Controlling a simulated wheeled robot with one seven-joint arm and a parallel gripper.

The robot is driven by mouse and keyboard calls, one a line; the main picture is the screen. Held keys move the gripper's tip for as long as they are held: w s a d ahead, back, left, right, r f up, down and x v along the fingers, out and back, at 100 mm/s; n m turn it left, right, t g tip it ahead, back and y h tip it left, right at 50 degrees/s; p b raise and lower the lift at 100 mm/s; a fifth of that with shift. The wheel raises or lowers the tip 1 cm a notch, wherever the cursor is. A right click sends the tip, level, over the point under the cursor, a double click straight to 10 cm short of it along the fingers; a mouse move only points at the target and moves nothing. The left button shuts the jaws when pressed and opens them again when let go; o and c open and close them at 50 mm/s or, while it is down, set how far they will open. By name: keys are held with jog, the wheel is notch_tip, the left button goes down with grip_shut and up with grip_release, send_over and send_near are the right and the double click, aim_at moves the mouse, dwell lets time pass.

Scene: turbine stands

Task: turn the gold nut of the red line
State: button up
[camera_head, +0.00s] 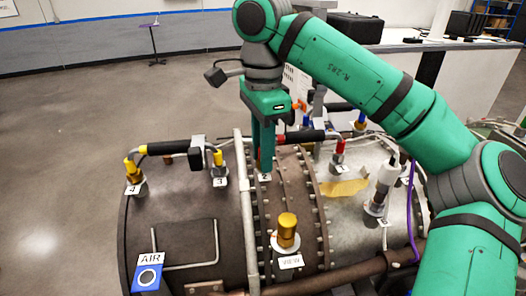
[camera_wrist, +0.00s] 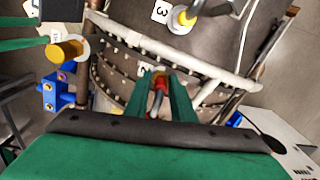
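My gripper (camera_head: 262,170) points straight down over the red line's end at the near side of the turbine casing. In the wrist view my gripper (camera_wrist: 158,76) has its two green fingers apart, one on each side of the red line's end (camera_wrist: 158,84). The gold nut lies between or just under the fingertips and is mostly hidden; I cannot tell whether they touch it. The red line's other end (camera_head: 339,147) stands on the fitting to the right, joined by a black-sleeved hose (camera_head: 301,137).
A yellow line (camera_head: 175,148) runs between fittings 4 and 3 on the left. A gold cap (camera_head: 287,225) stands by the VIEW label. A pale pipe (camera_head: 246,210) crosses the casing beside my gripper.

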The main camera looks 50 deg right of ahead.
grip_shut()
jog(key=shift+d, duration=0.1)
jog(key=shift+w, duration=0.1)
jog(key=shift+m, duration=1.1)
jog(key=m, duration=0.3)
jog(key=shift+m, duration=0.5)
